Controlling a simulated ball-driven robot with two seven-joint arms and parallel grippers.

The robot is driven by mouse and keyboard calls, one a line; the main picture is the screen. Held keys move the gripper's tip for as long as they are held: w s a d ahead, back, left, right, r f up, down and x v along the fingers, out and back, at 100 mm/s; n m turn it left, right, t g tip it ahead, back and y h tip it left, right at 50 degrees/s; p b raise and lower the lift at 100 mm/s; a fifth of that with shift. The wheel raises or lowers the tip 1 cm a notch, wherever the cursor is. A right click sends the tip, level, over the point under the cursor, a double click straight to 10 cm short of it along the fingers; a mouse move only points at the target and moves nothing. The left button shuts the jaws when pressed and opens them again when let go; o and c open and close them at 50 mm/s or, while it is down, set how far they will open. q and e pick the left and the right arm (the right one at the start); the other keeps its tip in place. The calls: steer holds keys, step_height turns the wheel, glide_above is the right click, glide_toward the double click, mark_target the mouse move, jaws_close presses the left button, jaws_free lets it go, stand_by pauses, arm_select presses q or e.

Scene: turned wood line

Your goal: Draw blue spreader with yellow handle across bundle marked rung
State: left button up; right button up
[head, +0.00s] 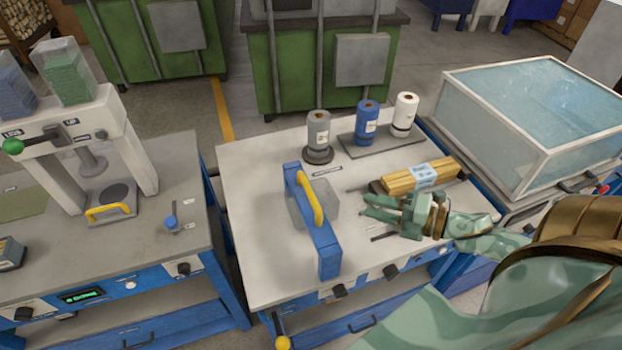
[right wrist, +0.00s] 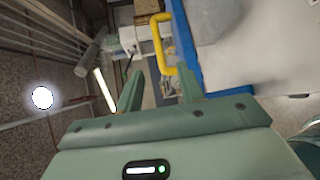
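The blue spreader (head: 327,248) stands on the pale worktable, left of my right gripper. Its yellow handle (head: 312,200) arches along its upper part. In the right wrist view the yellow handle (right wrist: 162,45) shows beyond the fingertips, beside the blue bar (right wrist: 186,50). The bundle (head: 400,183) of light wooden rods lies to the right, with a pale label band (head: 424,176) too small to read. My green right gripper (head: 374,206) is open and empty in front of the bundle. Its fingers point left toward the spreader, apart from it. My left gripper is not in view.
Grey (head: 318,130), blue (head: 367,122) and white (head: 404,113) rolls stand at the table's back. A translucent block (head: 325,192) sits behind the spreader. A press (head: 90,150) stands on the left bench, and a glass-sided case (head: 530,110) is at right. The table's front left is clear.

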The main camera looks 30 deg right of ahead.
mark_target(309, 189)
steer(key=x, duration=1.6)
steer(key=shift+s+a+r, duration=0.1)
steer(key=shift+a+r, duration=0.2)
jaws_close()
